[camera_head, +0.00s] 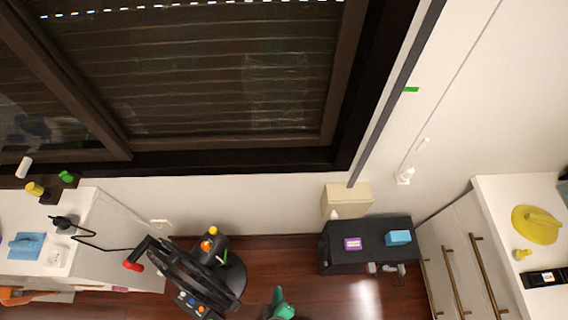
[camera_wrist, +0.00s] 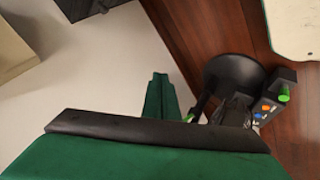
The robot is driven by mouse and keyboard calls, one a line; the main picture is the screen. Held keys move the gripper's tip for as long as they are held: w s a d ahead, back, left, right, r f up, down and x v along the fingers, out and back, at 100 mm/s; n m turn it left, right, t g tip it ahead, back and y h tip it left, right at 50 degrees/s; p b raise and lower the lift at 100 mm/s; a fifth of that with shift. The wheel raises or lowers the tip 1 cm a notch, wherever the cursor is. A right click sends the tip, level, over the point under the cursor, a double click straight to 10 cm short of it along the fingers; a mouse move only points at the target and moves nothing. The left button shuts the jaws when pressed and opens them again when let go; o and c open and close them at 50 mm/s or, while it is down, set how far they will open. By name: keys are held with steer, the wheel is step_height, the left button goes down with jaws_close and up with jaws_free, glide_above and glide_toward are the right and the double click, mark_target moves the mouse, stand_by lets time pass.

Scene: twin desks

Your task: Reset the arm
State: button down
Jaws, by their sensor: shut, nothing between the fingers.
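My gripper (camera_wrist: 160,80) shows in the wrist view as two green fingers, pressed together and pointing up from the dark bar of the hand. Nothing is between them. A green piece (camera_head: 281,304) at the bottom edge of the head view looks like part of my arm or gripper, with the rest cut off. In the wrist view, the floor and a black machine (camera_wrist: 232,75) lie beyond and to the right of the fingers. I cannot tell whether the gripper touches anything.
The black machine (camera_head: 212,272) with a round base stands on the wooden floor. A white desk (camera_head: 85,215) is at left, and a white cabinet (camera_head: 495,200) with long handles at right. A low black box (camera_head: 338,262) bears purple and blue items.

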step_height(320, 180, up, 38)
steer(key=d+m+t, duration=0.2)
steer(key=m+t, duration=0.5)
steer(key=m, duration=0.3)
steer(key=shift+w+d, duration=0.15)
steer(key=shift+d, duration=0.05)
steer(key=shift+r, duration=0.1)
steer(key=shift+w, duration=0.2)
